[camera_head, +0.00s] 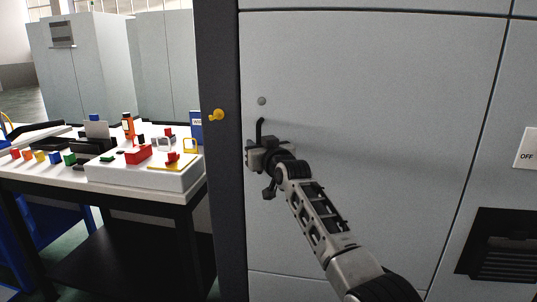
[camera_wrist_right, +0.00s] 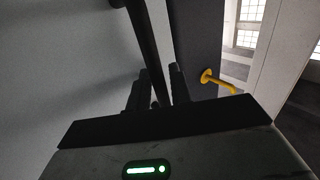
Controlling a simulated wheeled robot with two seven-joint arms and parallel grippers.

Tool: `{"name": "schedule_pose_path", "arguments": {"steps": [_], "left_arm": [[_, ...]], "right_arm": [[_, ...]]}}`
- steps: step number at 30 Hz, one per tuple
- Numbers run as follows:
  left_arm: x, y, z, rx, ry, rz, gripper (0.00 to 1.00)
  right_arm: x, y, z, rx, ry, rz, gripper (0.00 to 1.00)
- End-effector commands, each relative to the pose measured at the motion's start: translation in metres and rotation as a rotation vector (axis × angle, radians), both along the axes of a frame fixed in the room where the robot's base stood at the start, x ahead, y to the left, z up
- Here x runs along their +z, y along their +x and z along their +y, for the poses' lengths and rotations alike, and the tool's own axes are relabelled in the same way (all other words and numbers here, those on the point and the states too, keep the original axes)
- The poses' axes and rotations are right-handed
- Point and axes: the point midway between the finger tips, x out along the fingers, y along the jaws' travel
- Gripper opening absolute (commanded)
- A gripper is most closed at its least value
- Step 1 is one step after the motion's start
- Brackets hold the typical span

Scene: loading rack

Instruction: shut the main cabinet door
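The main cabinet door (camera_head: 390,110) is a large pale grey panel filling the middle of the head view. It looks flush or nearly flush with the dark frame post (camera_head: 222,200) at its left; I cannot tell whether a small gap is left. A black bar handle (camera_head: 260,127) stands near the door's left edge, below a round grey lock. My right gripper (camera_head: 252,152) is at this handle and hides its lower part. In the right wrist view the handle (camera_wrist_right: 146,35) runs down between the two close-set fingers (camera_wrist_right: 160,92), which appear shut on it. My left gripper is out of view.
A yellow hook-like catch (camera_head: 216,115) sticks out from the frame post and also shows in the right wrist view (camera_wrist_right: 218,82). A table (camera_head: 130,190) with several coloured blocks stands to the left. A vent (camera_head: 500,245) and an OFF plate (camera_head: 527,150) are at the right.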

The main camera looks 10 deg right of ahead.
Motion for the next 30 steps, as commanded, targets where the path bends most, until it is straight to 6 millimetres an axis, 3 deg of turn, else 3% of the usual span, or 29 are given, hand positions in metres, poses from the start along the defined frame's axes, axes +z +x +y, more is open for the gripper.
{"name": "schedule_pose_path", "arguments": {"steps": [1, 8, 24, 30], "left_arm": [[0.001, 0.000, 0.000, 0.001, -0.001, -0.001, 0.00], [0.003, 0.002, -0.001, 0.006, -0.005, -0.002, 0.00], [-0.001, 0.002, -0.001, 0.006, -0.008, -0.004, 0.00], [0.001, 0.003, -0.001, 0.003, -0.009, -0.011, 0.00]], "right_arm": [[0.005, -0.002, -0.008, -0.011, 0.000, -0.013, 0.29], [0.001, -0.030, -0.012, -0.010, -0.002, -0.006, 0.29], [0.000, -0.126, -0.025, -0.002, -0.002, -0.002, 0.29], [0.000, -0.150, -0.029, -0.001, -0.003, -0.002, 0.29]]}}
